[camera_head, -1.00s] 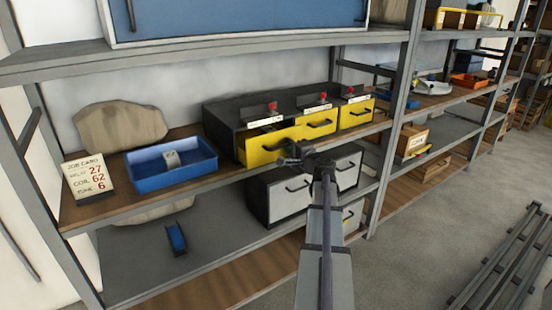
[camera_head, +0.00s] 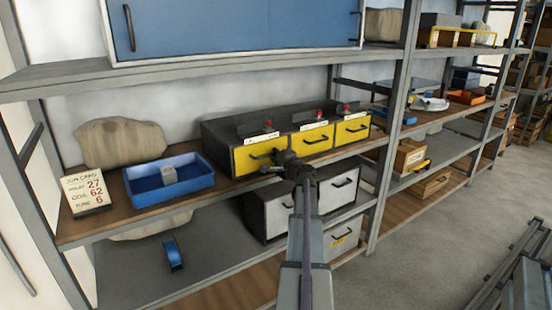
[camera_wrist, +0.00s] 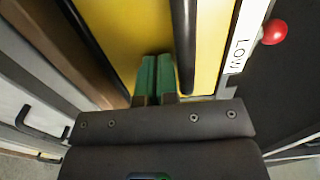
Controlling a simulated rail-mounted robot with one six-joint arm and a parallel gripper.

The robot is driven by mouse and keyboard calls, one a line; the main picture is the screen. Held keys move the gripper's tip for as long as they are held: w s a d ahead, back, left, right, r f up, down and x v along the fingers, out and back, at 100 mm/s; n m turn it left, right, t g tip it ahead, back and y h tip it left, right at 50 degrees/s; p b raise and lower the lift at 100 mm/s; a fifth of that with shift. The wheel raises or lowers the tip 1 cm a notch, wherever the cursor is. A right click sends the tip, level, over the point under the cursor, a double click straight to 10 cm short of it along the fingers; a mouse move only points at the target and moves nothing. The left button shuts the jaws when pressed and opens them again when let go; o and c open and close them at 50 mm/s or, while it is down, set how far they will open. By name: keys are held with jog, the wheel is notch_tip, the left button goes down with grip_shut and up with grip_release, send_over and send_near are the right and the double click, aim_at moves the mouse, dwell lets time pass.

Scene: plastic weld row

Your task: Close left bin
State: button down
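The left bin (camera_head: 243,163) is a yellow drawer with a dark handle, leftmost of three in a dark cabinet. Its front looks level, or nearly level, with the other two; my gripper partly covers its lower right. In the wrist view its yellow front (camera_wrist: 120,35) fills the upper middle, with a dark handle bar (camera_wrist: 184,45) across it. My gripper (camera_head: 287,158) is at this front. Its green fingertips (camera_wrist: 157,72) are together, with nothing seen between them, beside the bar. I cannot tell whether they touch the front.
The middle drawer (camera_head: 313,139) and right drawer (camera_head: 353,130) look shut. Red knobs and labels sit above the drawers; one label (camera_wrist: 239,40) reads LOW. A blue tray (camera_head: 185,187) and a job card (camera_head: 87,192) stand left. White-fronted drawers (camera_head: 277,216) are below.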

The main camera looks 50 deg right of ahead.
jog(key=v, duration=1.4)
jog(key=w+a+f+n+g+y, duration=0.1)
jog(key=a+f+n+g+y, duration=0.3)
jog(key=a, duration=0.5)
jog(key=w+a+f+n+g+y, duration=0.1)
jog(key=a+f+n+g+y, duration=0.1)
jog(key=a+f+n+g, duration=0.5)
jog(key=w+a+f+n+y, duration=0.1)
jog(key=w+a+f+y, duration=0.2)
jog(key=a, duration=0.8)
jog(key=s+a+f+n+g+h, duration=0.25)
jog(key=a+n+g, duration=0.35)
jog(key=a, duration=1)
jog(key=a+n, duration=0.3)
jog(key=a, duration=0.9)
notch_tip(320, 180, up, 17)
jog(key=p, duration=1.7)
jog(key=shift+w+a+n+h+p, duration=0.3)
jog(key=shift+h+p, duration=0.05)
jog(key=shift+p, duration=0.05)
